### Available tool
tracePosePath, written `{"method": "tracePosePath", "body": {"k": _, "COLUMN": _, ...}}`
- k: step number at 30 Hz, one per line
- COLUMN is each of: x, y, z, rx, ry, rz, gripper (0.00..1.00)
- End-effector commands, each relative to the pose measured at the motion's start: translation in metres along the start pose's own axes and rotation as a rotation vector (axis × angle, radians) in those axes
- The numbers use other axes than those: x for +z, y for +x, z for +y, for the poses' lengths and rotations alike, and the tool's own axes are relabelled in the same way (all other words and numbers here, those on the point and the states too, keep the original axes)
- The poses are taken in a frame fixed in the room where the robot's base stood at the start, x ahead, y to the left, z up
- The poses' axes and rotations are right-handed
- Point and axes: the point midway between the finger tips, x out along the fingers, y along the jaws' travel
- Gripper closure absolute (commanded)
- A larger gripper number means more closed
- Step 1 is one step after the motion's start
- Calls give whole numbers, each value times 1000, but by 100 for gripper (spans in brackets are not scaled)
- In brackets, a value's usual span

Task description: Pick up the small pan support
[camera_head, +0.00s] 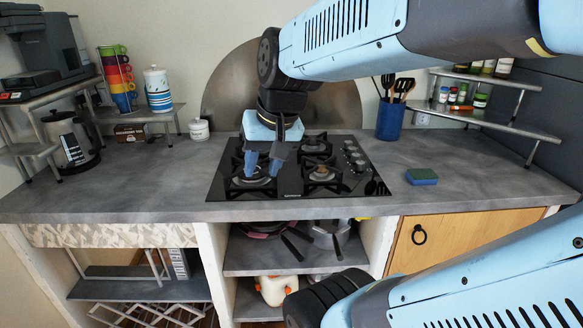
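A black gas hob (222,190) is set in the grey counter and carries several dark pan supports. One pan support (240,184) is at the front left, partly hidden by my gripper. Others are at the front right (325,181) and the back right (316,146). I cannot tell for sure which is the small one. My gripper (262,172) points down over the front left burner. Its two fingers are apart, with a gap between them. I cannot tell whether the fingertips touch the pan support.
A green and blue sponge (421,177) lies right of the hob. A blue utensil pot (390,120) stands behind it. Stacked coloured cups (118,75), a striped canister (158,92) and a kettle (70,142) stand at left. The counter front is mostly clear.

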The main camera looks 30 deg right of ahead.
Motion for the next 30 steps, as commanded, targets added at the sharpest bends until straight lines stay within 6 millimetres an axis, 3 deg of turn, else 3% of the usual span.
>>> {"method": "tracePosePath", "body": {"k": 11, "x": -44, "y": 50, "z": 46, "rx": -154, "ry": 698, "rz": -216, "gripper": 61}}
{"method": "tracePosePath", "body": {"k": 17, "x": -70, "y": 71, "z": 85, "rx": -268, "ry": 1071, "rz": -289, "gripper": 61}}
{"method": "tracePosePath", "body": {"k": 23, "x": -93, "y": 89, "z": 138, "rx": -408, "ry": 1441, "rz": -335, "gripper": 61}}
{"method": "tracePosePath", "body": {"k": 30, "x": -110, "y": 107, "z": 223, "rx": -616, "ry": 1876, "rz": -351, "gripper": 61}}
